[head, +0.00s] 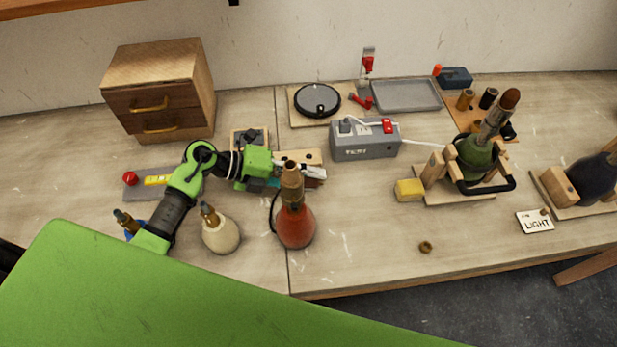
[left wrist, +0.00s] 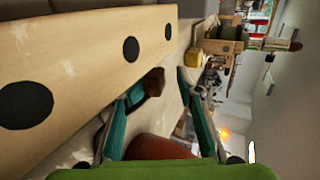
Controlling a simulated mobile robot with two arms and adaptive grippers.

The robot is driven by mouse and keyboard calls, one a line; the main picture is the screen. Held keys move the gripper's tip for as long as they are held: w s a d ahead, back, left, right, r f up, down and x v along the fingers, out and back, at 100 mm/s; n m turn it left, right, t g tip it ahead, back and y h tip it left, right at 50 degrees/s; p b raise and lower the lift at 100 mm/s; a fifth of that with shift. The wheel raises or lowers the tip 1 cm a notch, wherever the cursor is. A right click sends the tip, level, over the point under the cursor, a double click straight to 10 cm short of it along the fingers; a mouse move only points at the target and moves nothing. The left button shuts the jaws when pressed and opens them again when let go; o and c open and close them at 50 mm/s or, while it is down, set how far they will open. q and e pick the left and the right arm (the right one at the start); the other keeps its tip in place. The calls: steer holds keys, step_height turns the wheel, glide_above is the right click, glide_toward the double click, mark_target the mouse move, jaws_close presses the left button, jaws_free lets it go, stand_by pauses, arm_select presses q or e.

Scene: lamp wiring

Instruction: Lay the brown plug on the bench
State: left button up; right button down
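The brown plug (head: 313,182) is small and partly hidden behind the red lamp's neck in the head view. In the left wrist view the brown plug (left wrist: 153,82) lies between the fingertips, close to the left finger, with a gap to the other. My left gripper (head: 316,173) has its fingers spread and reaches right, just behind the red bottle lamp (head: 295,227); the fingers also show in the left wrist view (left wrist: 160,86). A dark cord runs beside the lamp. The bench (head: 350,268) is pale wood. My right gripper is not in view.
A wooden strip with dark holes (head: 302,157) lies just behind the gripper. A cream bottle lamp (head: 221,234) stands left of the red one. A grey test box (head: 365,147) and yellow block (head: 409,190) are to the right. The bench right of the red lamp is mostly clear.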

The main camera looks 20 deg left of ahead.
arm_select(q)
steer(key=shift+f, duration=0.1)
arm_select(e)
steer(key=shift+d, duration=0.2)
